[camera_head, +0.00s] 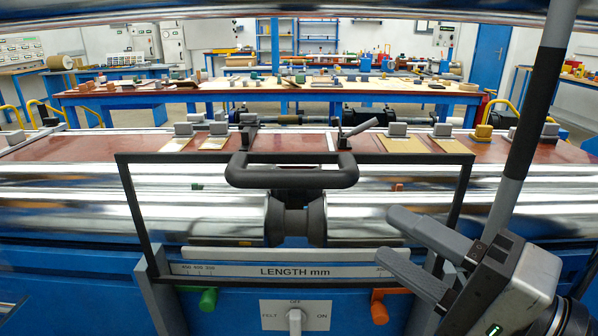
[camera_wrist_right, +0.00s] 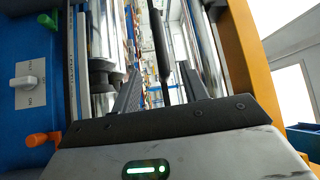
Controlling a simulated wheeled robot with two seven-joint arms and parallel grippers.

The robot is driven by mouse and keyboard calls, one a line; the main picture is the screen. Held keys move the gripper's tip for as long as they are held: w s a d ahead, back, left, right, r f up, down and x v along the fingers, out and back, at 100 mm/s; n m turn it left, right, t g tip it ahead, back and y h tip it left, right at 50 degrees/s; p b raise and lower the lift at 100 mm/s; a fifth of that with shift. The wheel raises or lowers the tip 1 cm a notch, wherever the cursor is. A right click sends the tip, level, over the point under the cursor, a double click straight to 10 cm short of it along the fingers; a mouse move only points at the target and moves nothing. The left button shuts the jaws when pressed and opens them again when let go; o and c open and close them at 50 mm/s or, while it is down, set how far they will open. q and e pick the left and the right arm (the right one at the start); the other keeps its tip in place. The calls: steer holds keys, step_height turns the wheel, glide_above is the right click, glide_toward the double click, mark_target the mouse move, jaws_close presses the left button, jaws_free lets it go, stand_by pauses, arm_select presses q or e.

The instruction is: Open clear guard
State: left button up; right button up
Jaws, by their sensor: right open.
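The clear guard (camera_head: 122,186) is a see-through panel in a thin black frame, standing in front of the shiny rollers. Its thick dark handle (camera_head: 291,178) sits at the middle of the top edge. The guard appears down, with the rollers visible through it. My right gripper (camera_head: 378,236) is in front of the guard's lower right part, below and to the right of the handle. Its two fingers are apart with nothing between them. They also show in the right wrist view (camera_wrist_right: 157,82). A dark bar shows beyond them there, and I cannot tell what it is. My left gripper is not seen.
Below the guard are a length scale (camera_head: 294,271), a white rotary switch (camera_head: 295,318), a green knob (camera_head: 208,299) and an orange knob (camera_head: 379,307). A red-brown table (camera_head: 90,147) with small blocks lies behind the rollers. Space in front of the handle looks free.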

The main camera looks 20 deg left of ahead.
mark_target(309, 187)
steer(key=p+x, duration=0.2)
steer(key=x, duration=1.3)
steer(key=shift+w+f, duration=0.1)
steer(key=shift+f, duration=0.05)
steer(key=shift+d, duration=0.1)
jaws_close()
steer(key=shift+f, duration=0.1)
